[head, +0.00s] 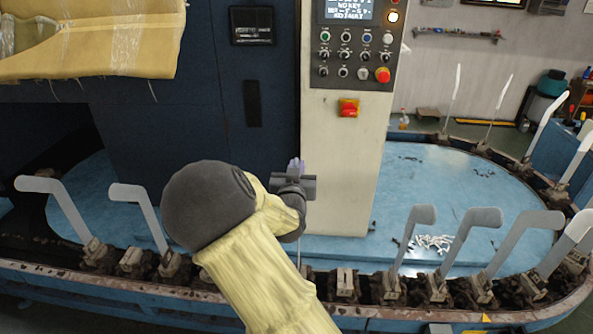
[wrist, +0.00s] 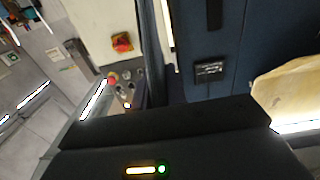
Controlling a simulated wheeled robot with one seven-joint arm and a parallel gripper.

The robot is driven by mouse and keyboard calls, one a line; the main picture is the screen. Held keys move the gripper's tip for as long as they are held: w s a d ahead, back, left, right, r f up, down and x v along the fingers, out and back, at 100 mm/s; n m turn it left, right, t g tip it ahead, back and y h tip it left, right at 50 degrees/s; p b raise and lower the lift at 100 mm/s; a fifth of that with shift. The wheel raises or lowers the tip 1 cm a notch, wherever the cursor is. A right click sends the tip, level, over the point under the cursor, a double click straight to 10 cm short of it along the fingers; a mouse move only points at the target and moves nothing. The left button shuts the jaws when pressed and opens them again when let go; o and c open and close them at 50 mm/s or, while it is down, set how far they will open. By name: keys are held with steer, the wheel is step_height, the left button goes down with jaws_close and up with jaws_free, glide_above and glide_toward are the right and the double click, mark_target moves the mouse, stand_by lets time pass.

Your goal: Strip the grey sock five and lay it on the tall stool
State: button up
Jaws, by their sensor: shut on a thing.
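My gripper (head: 294,182) is in the middle of the head view, in front of the dark blue cabinet and beside the pale control column. It is shut on a small pale purple-grey thing (head: 296,167), of which little shows. I cannot tell whether this is the grey sock five. My forearm hides the track just below it. In the wrist view the dark gripper body fills the bottom and its fingertips are out of sight. No tall stool can be made out.
Several pale foot-shaped boards, such as one at left (head: 140,205) and one at right (head: 413,232), stand up from the oval track (head: 400,313). The control column (head: 343,165) has an orange-red switch (head: 348,107). A yellow cloth-like bundle (head: 120,40) hangs at upper left.

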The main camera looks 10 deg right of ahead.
step_height(320, 180, up, 8)
steer(key=p, duration=0.4)
steer(key=shift+f+p, duration=0.15)
steer(key=shift+p, duration=0.25)
stand_by(0.3)
